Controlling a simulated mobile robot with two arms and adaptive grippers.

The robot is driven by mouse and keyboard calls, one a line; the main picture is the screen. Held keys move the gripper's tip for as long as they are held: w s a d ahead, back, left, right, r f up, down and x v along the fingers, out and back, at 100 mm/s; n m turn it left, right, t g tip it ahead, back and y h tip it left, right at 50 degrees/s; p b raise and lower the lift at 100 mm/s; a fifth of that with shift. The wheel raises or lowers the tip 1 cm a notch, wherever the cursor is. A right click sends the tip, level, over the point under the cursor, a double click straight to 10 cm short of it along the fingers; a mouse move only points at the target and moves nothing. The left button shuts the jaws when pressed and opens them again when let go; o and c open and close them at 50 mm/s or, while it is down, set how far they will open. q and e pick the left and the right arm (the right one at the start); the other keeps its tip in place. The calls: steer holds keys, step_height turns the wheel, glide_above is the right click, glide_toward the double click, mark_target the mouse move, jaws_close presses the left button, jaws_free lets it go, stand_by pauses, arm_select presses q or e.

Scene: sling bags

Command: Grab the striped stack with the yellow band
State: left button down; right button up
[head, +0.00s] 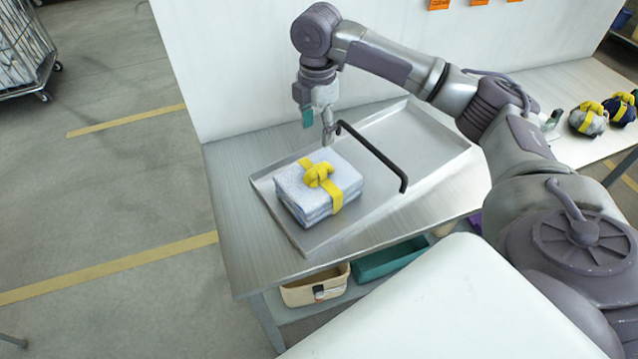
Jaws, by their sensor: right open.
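The stack (292,191) is a block of folded pale blue-white cloth with layered edges. A yellow band (337,193) wraps it and is tied in a thick knot (318,173) on top. It sits at the left end of a shallow metal tray (430,155). My right gripper (318,127) is open and points down just behind the stack, above the tray's back side. It appears apart from the stack and holds nothing. My left gripper is not in view.
A black bar handle (372,157) rises over the tray, right of the stack. Round bundles with yellow bands (588,121) lie at the table's far right. A white wall (240,70) stands behind the table. A beige bin (313,289) and a green bin (390,260) sit below.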

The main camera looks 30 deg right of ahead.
mark_target(317, 167)
step_height(317, 167, down, 8)
steer(key=shift+r+p, duration=0.2)
steer(key=shift+p, duration=0.45)
step_height(317, 167, down, 4)
steer(key=shift+s+a+f+p, duration=0.1)
steer(key=shift+a+f+p, duration=0.05)
steer(key=shift+p, duration=0.85)
steer(key=shift+f, duration=0.5)
jaws_close()
steer(key=shift+r, duration=0.1)
